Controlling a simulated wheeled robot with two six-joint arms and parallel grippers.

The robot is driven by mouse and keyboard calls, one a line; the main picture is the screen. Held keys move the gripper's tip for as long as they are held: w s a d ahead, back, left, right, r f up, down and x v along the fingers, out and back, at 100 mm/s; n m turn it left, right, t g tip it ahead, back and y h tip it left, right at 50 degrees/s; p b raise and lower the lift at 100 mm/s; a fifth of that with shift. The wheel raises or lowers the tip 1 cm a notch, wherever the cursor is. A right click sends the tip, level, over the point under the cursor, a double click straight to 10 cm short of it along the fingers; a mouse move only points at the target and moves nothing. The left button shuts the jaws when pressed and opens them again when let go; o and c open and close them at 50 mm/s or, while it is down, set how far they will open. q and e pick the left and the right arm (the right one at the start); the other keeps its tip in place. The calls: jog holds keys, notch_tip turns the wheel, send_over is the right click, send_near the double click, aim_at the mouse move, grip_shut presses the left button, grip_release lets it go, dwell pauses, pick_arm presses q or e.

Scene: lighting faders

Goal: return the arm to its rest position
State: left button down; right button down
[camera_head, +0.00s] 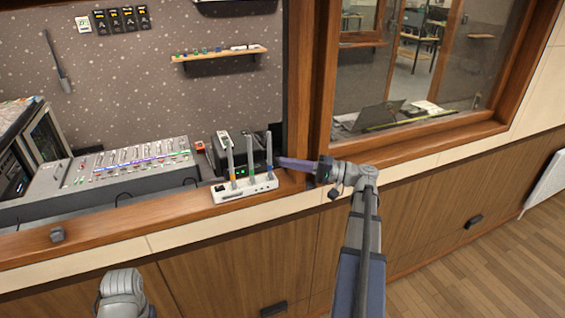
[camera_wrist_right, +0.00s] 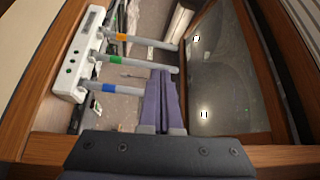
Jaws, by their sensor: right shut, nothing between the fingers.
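My right gripper (camera_head: 284,162) is shut and empty, its purple fingers pointing left just to the right of the fader box. A white fader box (camera_head: 232,194) sits on the wooden ledge with three upright grey levers, banded orange (camera_head: 231,167), green (camera_head: 250,158) and blue (camera_head: 268,152). The fingertips are close to the blue-banded lever; I cannot tell whether they touch. In the right wrist view my closed fingers (camera_wrist_right: 165,100) lie near the lever ends, and the white box (camera_wrist_right: 75,65) is at upper left. Part of my left arm shows at the bottom left; its gripper is not visible.
A wooden window frame (camera_head: 297,90) rises right behind my right gripper. A mixing console (camera_head: 130,165) and a black device (camera_head: 238,150) stand behind the ledge. A small grey knob (camera_head: 57,234) is on the ledge at left. Room in front of the panelling is free.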

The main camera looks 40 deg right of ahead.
jog(key=a+f+n+g+h, duration=0.15)
jog(key=a+f+g, duration=0.5)
jog(key=a, duration=0.65)
jog(key=a+f+n+g+h, duration=0.1)
jog(key=a+f+n+g, duration=0.25)
jog(key=a+f, duration=0.8)
jog(key=s+a+f+n+g+h+b, duration=0.1)
jog(key=s+a+f+n+g+h, duration=0.1)
jog(key=s+a+h, duration=0.4)
jog(key=s+a+f+n+g+h, duration=0.1)
jog(key=s+a+f+n+h, duration=0.3)
jog(key=a, duration=0.4)
jog(key=shift+s+a+f+n+g+h+b, duration=0.35)
jog(key=shift+s+f+h, duration=0.5)
jog(key=shift+s+h, duration=0.3)
